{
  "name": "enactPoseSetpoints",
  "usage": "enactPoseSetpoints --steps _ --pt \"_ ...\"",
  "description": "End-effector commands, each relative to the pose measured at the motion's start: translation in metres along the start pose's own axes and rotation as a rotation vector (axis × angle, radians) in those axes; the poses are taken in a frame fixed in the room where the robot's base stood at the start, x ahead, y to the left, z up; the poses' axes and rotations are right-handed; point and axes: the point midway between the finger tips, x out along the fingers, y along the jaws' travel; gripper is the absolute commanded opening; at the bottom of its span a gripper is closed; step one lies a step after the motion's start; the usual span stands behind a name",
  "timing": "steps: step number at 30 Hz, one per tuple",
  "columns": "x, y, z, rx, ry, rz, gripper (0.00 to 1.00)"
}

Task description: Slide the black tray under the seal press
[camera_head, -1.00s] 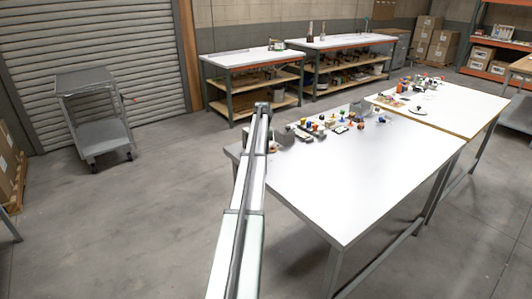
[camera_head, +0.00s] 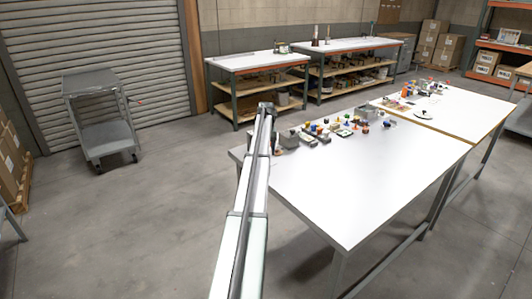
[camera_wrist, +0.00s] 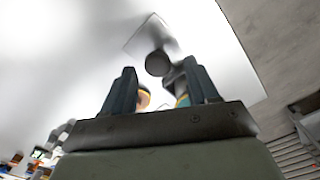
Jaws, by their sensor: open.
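My gripper (camera_wrist: 160,75) is open in the wrist view, its two dark fingers apart. Beyond the fingers, a dark round knob-like part (camera_wrist: 158,63) shows against a pale grey square plate (camera_wrist: 143,36); I cannot tell what it belongs to. In the head view my arm hides most of the gripper, near a grey block-like thing (camera_head: 288,139) at the table's far left corner. I cannot make out the black tray or the seal press for certain.
Several small coloured items (camera_head: 325,130) stand along the far edge of the white table (camera_head: 350,190); its front is clear. A second table (camera_head: 460,105) adjoins on the right. A grey cart (camera_head: 98,115) stands left, and workbenches (camera_head: 255,62) stand behind.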

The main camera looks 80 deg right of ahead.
Motion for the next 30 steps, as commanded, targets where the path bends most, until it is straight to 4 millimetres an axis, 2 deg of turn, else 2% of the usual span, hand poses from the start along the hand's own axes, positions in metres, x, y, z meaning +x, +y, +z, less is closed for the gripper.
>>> enactPoseSetpoints --steps 12,18,24,30 --pt "-0.079 0.0 -0.001 0.0 0.003 0.0 0.59" --pt "-0.109 0.0 -0.001 0.0 0.003 0.0 0.59" --pt "-0.124 0.0 -0.001 0.0 0.001 0.0 0.59" --pt "-0.127 0.0 0.0 0.0 0.001 0.0 0.59"
